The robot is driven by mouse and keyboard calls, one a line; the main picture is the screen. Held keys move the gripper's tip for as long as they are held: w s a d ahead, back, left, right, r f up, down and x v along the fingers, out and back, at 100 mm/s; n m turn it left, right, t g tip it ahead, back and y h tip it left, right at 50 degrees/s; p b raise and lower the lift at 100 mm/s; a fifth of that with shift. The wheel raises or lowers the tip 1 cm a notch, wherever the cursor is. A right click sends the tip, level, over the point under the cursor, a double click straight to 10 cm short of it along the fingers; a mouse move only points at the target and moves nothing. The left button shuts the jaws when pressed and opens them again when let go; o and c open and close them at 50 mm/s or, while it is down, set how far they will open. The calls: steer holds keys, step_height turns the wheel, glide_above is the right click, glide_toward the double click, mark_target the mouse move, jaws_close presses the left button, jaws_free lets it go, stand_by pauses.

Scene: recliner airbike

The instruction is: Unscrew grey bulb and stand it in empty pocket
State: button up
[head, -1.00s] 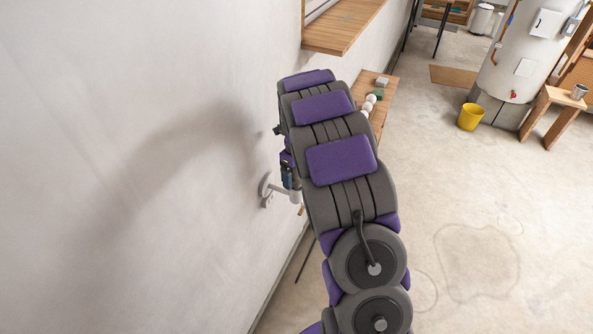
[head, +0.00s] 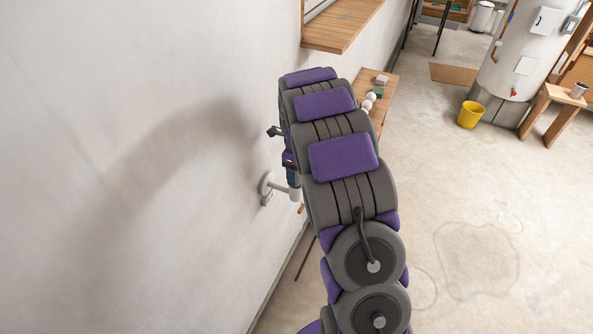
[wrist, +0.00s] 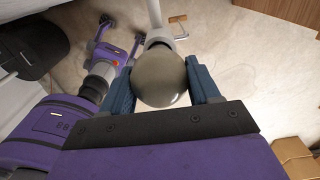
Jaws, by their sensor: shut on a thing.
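The grey bulb (wrist: 161,80) sits between the two blue fingers of my gripper (wrist: 163,70) in the wrist view. The fingers press on its sides. Its far end meets the pale socket of the wall lamp (wrist: 158,38); how far it is threaded in cannot be seen. In the head view the lamp's round wall plate (head: 265,185) and short arm show left of my arm, which hides the bulb. White round bulbs (head: 368,101) stand on a wooden bench (head: 386,84) beyond my arm. The empty pocket cannot be made out.
A wooden shelf (head: 345,25) juts from the wall above the bench. A green thing and a grey block (head: 382,80) lie on the bench. A yellow bucket (head: 470,115) stands by a white tank (head: 520,60).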

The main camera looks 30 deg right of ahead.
steer(key=n, duration=0.8)
steer(key=shift+n, duration=1)
steer(key=n, duration=0.9)
steer(key=shift+f+n, duration=0.1)
steer(key=shift+n, duration=0.3)
steer(key=o, duration=1)
steer(key=shift+w, duration=0.1)
